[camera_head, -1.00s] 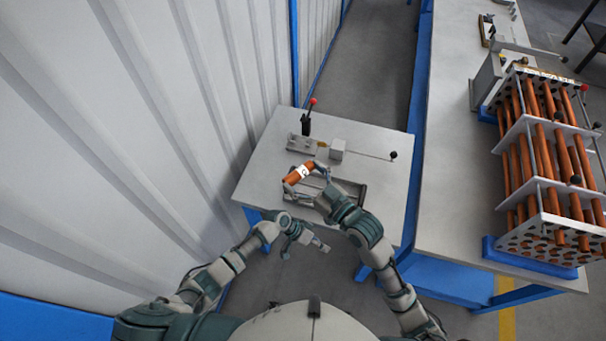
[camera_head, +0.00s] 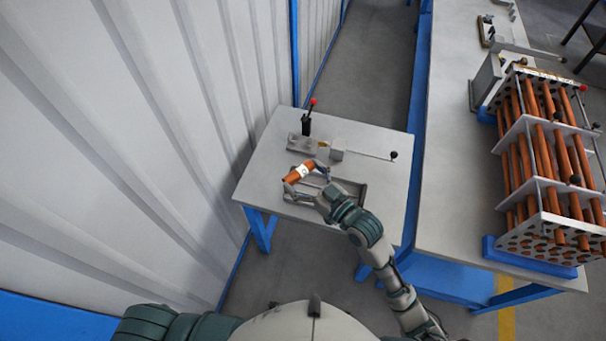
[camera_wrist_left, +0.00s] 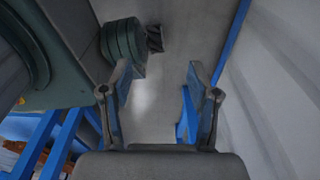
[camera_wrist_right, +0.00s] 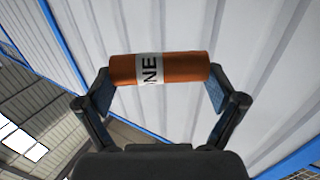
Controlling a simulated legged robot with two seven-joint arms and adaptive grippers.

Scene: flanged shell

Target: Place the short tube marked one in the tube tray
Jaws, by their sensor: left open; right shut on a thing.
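The short tube (camera_head: 299,171) is orange-brown with a white band. In the right wrist view the tube (camera_wrist_right: 185,67) lies across my right gripper (camera_wrist_right: 160,85), and its band reads "NE", the rest turned out of sight. My right gripper (camera_head: 305,178) is shut on the tube by its two ends and holds it above the small table. The tube tray (camera_head: 350,189), a grey frame, lies on that table, partly hidden by my right gripper and arm. My left gripper (camera_wrist_left: 160,85) is open and empty in the left wrist view; it is out of the head view.
A clamp fixture (camera_head: 304,141) with a red-tipped lever and a small grey block (camera_head: 337,149) with a rod stand behind the tray. A rack of long orange tubes (camera_head: 545,150) stands on the bench (camera_head: 455,190) at right. A corrugated wall (camera_head: 150,130) bounds the left.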

